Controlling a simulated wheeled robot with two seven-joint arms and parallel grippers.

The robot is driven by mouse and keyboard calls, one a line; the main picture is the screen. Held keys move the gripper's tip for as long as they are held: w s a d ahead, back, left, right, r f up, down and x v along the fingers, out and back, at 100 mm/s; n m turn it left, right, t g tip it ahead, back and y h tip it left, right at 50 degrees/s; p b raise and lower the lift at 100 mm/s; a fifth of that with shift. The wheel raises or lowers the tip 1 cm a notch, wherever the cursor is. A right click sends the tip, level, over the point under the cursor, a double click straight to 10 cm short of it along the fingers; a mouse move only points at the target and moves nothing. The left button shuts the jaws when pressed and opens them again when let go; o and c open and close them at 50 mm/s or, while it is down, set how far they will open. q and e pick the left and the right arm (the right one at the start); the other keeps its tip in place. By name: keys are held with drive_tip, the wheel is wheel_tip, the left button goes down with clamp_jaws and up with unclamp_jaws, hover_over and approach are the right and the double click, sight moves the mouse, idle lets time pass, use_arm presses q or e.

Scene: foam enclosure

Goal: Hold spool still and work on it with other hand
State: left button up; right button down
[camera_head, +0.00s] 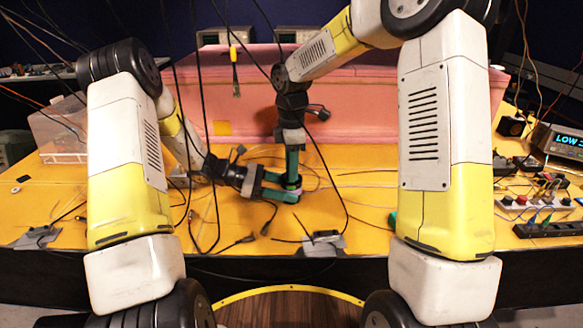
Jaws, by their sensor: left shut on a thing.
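A small spool (292,188), only partly visible as a pale purplish and dark piece, is at the green fingertips near the middle of the yellow table (345,215). My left gripper (283,187) reaches in from the left, its green fingers lying level just above the table, and is shut on the spool. My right gripper (292,173) points straight down over the spool, its green fingertips at or just above its top. I cannot tell whether the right fingers touch the spool or how far apart they are. The fingers hide most of the spool.
A pink foam wall (350,105) stands behind the grippers, with a yellow-handled tool (235,70) on it. Loose black cables hang and lie around the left gripper. Grey clamps (322,242) sit at the front edge. Electronics and a power strip (548,228) crowd the right side.

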drive_tip(key=shift+m, duration=0.4)
drive_tip(key=m, duration=0.5)
drive_tip(key=shift+m, duration=0.4)
drive_tip(key=m, duration=0.5)
drive_tip(key=shift+m, duration=0.3)
drive_tip(key=c, duration=1.1)
unclamp_jaws()
drive_tip(key=shift+o, duration=0.2)
wheel_tip(320, 180, up, 12)
